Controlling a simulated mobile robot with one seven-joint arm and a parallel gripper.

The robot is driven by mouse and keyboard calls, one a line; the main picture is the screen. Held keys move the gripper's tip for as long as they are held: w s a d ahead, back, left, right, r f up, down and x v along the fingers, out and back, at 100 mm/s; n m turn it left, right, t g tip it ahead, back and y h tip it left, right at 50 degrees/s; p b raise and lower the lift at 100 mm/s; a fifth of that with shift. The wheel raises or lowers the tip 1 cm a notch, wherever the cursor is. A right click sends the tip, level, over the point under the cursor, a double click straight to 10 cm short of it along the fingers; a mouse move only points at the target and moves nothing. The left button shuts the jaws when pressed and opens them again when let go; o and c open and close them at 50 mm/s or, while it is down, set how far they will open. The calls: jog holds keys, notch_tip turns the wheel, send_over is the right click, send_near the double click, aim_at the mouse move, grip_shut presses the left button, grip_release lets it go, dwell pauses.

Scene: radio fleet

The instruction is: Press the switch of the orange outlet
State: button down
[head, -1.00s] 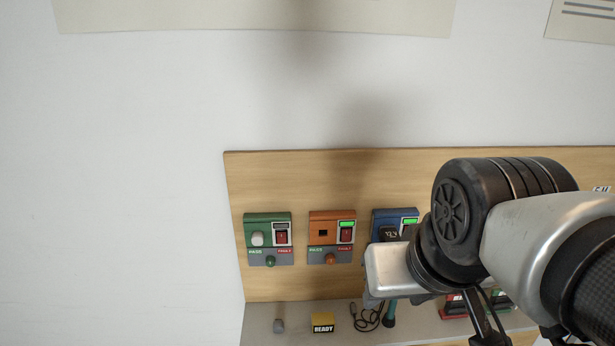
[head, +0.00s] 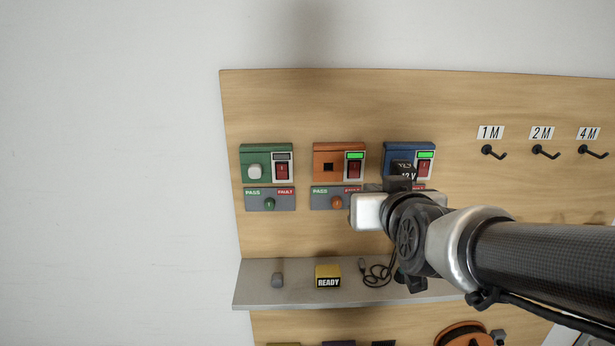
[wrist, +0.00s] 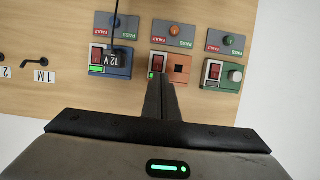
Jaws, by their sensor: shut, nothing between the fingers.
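The orange outlet (head: 328,150) is mounted on the wooden board between a green outlet and a blue outlet. It has a dark square socket and a red rocker switch (head: 354,170) with a lit green lamp above it. In the wrist view the orange outlet (wrist: 181,69) appears upside down, with its red switch (wrist: 158,64) just beyond my fingertips. My gripper (wrist: 160,78) is shut and empty, its fingers overlapping the outlet's lamp edge in that view. Whether it touches the outlet cannot be told. In the head view my wrist hides the fingers.
The green outlet (head: 247,150) has a white plug and an unlit lamp. The blue outlet (head: 393,150) holds a black 12 V adapter (wrist: 115,57) and has a lit lamp. A grey shelf (head: 300,296) below carries a yellow READY block (head: 328,276) and a cable. Hooks (head: 492,151) are at right.

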jog(key=shift+w+d+f+t, duration=0.2)
jog(key=shift+w+f+t, duration=0.1)
jog(key=shift+w+t, duration=0.1)
jog(key=p, duration=0.8)
send_near(356, 175)
jog(key=x, duration=0.5)
jog(key=shift+a+b, duration=0.15)
jog(key=shift+b, duration=0.2)
jog(key=shift+w+f, duration=0.15)
jog(key=shift+w, duration=0.55)
